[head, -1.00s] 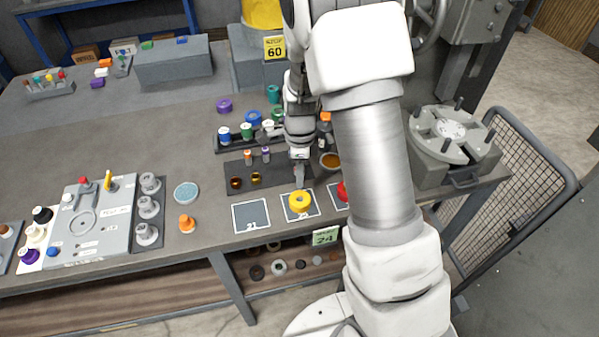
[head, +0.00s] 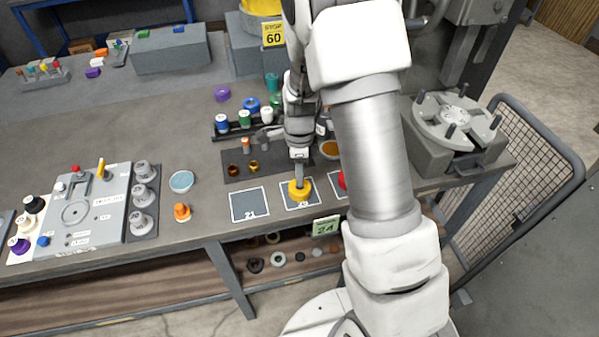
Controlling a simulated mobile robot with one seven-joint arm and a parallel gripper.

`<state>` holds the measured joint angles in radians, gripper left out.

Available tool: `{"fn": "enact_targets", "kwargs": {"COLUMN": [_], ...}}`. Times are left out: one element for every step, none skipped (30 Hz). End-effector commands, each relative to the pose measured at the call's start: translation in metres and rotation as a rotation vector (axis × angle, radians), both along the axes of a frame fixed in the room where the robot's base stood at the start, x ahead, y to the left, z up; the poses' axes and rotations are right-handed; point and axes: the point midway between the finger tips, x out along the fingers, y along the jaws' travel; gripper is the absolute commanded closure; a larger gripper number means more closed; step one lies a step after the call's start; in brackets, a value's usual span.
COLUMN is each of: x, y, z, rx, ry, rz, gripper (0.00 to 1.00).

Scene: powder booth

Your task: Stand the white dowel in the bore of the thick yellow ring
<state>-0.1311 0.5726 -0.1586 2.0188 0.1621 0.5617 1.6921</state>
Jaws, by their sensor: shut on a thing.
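The thick yellow ring (head: 300,192) lies on the middle dark pad with a white outline, near the bench's front edge. My gripper (head: 299,182) points down right over the ring, its tips at the ring's top and hiding most of the bore. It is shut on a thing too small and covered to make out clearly. No white dowel shows loose on the bench, so the held thing appears to be the white dowel. Whether its lower end is inside the bore cannot be told.
An empty outlined pad (head: 249,204) lies left of the ring. A red thing (head: 342,181) sits close on the right, partly behind my arm. A dark mat (head: 276,166) with small amber parts and a rack of spools (head: 222,122) stand behind. A round fixture (head: 455,122) stands right.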

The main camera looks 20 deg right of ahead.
Motion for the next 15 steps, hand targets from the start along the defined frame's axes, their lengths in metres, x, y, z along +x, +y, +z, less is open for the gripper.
{"fn": "enact_targets", "kwargs": {"x": [0.0001, 0.0001, 0.0001, 0.0001, 0.0001, 0.0001, 0.0001, 0.0001, 0.0001, 0.0001, 0.0001, 0.0001, 0.0001, 0.0001, 0.0001], "y": [0.0, 0.0001, 0.0001, 0.0001, 0.0001, 0.0001, 0.0001, 0.0002, 0.0002, 0.0002, 0.0002, 0.0002, 0.0002, 0.0001, 0.0001], "z": [-0.0013, -0.0019, -0.0027, -0.0034, -0.004, -0.0049, -0.0054, -0.006, -0.0069, -0.0074, -0.0081, -0.0089, -0.0095, -0.0101, -0.0109], "rx": [0.0, 0.0, 0.0, 0.0, 0.0, 0.0, 0.0, 0.0, 0.0, 0.0, 0.0, 0.0, 0.0, 0.0, 0.0], "ry": [0.0, 0.0, 0.0, 0.0, 0.0, 0.0, 0.0, 0.0, 0.0, 0.0, 0.0, 0.0, 0.0, 0.0, 0.0], "rz": [0.0, 0.0, 0.0, 0.0, 0.0, 0.0, 0.0, 0.0, 0.0, 0.0, 0.0, 0.0, 0.0, 0.0, 0.0], "gripper": [1.0, 1.0, 1.0, 1.0, 1.0, 1.0, 1.0, 1.0, 1.0, 1.0, 1.0, 1.0, 1.0, 1.0, 1.0]}}
